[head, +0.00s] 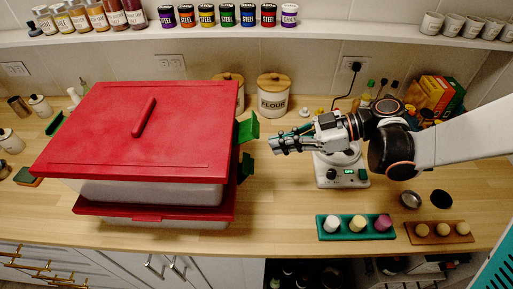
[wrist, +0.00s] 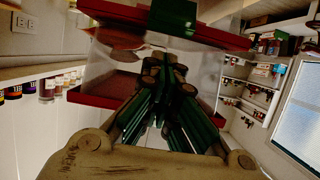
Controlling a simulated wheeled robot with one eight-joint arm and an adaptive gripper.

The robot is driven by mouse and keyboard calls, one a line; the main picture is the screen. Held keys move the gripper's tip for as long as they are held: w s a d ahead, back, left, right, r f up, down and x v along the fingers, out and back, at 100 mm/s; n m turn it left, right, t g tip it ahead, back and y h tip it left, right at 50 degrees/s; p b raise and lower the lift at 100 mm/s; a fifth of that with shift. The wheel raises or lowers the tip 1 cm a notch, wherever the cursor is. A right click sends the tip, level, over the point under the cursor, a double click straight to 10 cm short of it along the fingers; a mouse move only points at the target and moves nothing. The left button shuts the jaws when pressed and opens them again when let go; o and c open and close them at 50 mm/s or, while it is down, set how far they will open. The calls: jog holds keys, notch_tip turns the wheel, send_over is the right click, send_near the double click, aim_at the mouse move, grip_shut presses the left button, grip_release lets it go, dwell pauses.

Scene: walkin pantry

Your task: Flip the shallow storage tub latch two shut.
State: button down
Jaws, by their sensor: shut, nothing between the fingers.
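Two tubs with red lids are stacked on the wooden counter, the upper one (head: 140,190) over the lower one (head: 160,222). I cannot tell which one is called shallow. A green latch (head: 248,128) sticks outward from the upper lid's right edge; a second green latch (head: 245,167) is lower on that side. Another green latch (head: 55,123) shows at the left. My gripper (head: 275,146) is shut and empty, just right of the right-side latches, apart from them. In the wrist view my fingers (wrist: 165,68) point at the tub wall, below a green latch (wrist: 174,15).
A white scale (head: 340,173) stands beneath my gripper. A flour canister (head: 273,98) is behind. A teal tray (head: 356,237) and a brown tray (head: 439,239) with small items lie at the counter's front. Bare counter (head: 275,195) lies right of the tubs.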

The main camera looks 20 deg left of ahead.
aim_at(245, 159)
jog(key=b+x, duration=0.2)
jog(key=x, duration=0.7)
jog(key=shift+a+f, duration=0.1)
jog(key=shift+a, duration=0.2)
jog(key=shift+f+b, duration=0.1)
jog(key=shift+b, duration=0.2)
